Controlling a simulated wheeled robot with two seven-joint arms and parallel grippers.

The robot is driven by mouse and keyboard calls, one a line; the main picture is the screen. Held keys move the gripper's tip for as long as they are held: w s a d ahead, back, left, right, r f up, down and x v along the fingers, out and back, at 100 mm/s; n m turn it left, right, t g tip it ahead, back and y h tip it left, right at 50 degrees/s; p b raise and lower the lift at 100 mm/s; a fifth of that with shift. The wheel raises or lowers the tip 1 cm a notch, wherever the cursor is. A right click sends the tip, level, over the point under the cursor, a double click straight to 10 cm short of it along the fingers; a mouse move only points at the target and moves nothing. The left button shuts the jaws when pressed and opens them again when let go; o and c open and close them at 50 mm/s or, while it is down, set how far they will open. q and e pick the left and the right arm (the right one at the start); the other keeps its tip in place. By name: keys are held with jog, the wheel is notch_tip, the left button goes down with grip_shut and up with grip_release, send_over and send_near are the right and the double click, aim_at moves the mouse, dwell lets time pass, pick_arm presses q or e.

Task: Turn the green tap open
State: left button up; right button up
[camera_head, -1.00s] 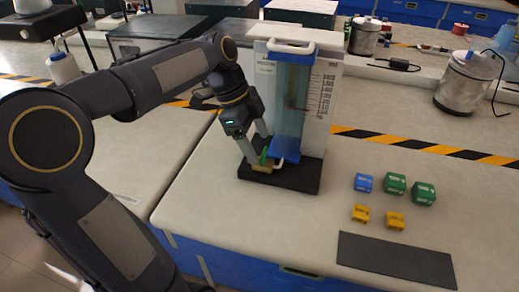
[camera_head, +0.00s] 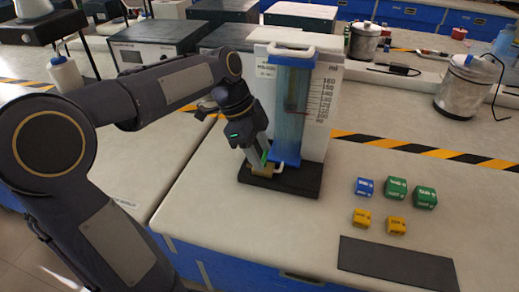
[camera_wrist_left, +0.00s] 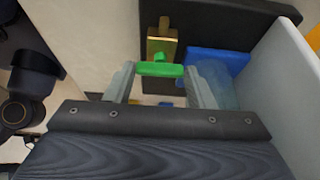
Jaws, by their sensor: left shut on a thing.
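The green tap (camera_head: 266,156) is at the lower left of a tall blue clear column (camera_head: 291,120), just above the black base (camera_head: 300,184). In the left wrist view the green handle (camera_wrist_left: 160,69) is a bar lying crosswise between the two fingers, with a brass fitting (camera_wrist_left: 161,46) behind it. My left gripper (camera_head: 262,162) reaches down to the tap and is shut on its green handle; in the head view its fingers partly hide it. My right gripper is not in view.
A white scale board (camera_head: 323,90) stands behind the column. Blue, green (camera_head: 425,197) and yellow blocks sit to the right, near a dark mat (camera_head: 396,262). Grey boxes (camera_head: 150,52) stand behind my arm. The bench between blocks and striped tape is clear.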

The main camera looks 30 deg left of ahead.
pick_arm(q)
jog(key=n+t, duration=0.1)
jog(key=n, duration=0.3)
jog(key=shift+s+d+n+t+y, duration=0.2)
jog(key=shift+n+t+y, duration=0.1)
jog(key=shift+n+t, duration=0.1)
jog(key=n+y, duration=0.1)
jog(key=n, duration=0.2)
jog(key=n+t+y+p, duration=0.1)
jog(key=n, duration=0.2)
jog(key=shift+s+d, duration=0.15)
jog(key=n+y, duration=0.1)
jog(key=n, duration=0.2)
jog(key=shift+d+n+t, duration=0.15)
jog(key=shift+n+t, duration=0.25)
jog(key=shift+d+n+y, duration=0.1)
jog(key=shift+n+y, duration=0.7)
jog(key=shift+n, duration=0.8)
jog(key=o, duration=1)
